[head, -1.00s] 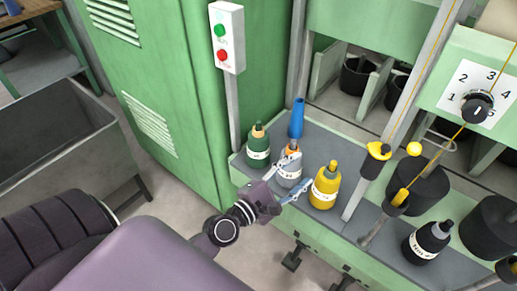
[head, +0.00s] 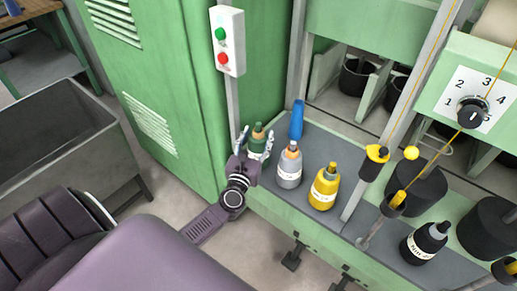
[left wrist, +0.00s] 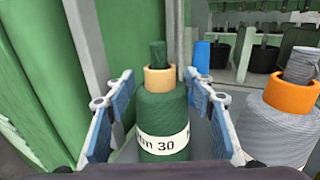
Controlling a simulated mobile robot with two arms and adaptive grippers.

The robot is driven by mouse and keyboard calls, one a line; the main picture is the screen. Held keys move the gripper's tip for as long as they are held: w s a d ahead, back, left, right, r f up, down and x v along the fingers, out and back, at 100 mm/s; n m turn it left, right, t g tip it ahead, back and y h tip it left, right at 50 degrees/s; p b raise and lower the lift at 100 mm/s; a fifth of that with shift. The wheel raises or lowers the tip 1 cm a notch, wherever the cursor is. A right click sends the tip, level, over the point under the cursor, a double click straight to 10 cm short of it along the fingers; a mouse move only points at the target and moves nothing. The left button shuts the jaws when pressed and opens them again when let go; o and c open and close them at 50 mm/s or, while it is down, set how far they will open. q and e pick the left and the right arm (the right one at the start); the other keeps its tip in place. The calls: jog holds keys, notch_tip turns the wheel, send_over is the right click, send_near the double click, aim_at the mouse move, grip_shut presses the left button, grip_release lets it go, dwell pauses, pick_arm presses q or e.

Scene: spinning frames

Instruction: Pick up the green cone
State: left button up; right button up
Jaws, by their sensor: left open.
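The green cone (head: 257,140) is a dark green yarn bobbin with a tan collar and a white label band. It stands upright at the left end of the grey shelf. My left gripper (head: 255,142) is open, with its fingers on either side of the cone. In the left wrist view the green cone (left wrist: 162,113) stands between the two blue-padded fingers (left wrist: 160,100), with a visible gap at its upper part on both sides. The cone's base is hidden by the gripper. My right gripper does not show.
A grey cone (head: 289,170) with an orange collar stands close to the right, then a yellow cone (head: 324,188). A blue tube (head: 297,120) stands behind. The green cabinet (head: 180,110) and the post with the button box (head: 228,42) are close on the left.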

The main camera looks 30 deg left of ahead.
pick_arm(q)
jog(key=shift+w+a, duration=0.15)
jog(key=shift+w, duration=0.4)
grip_shut()
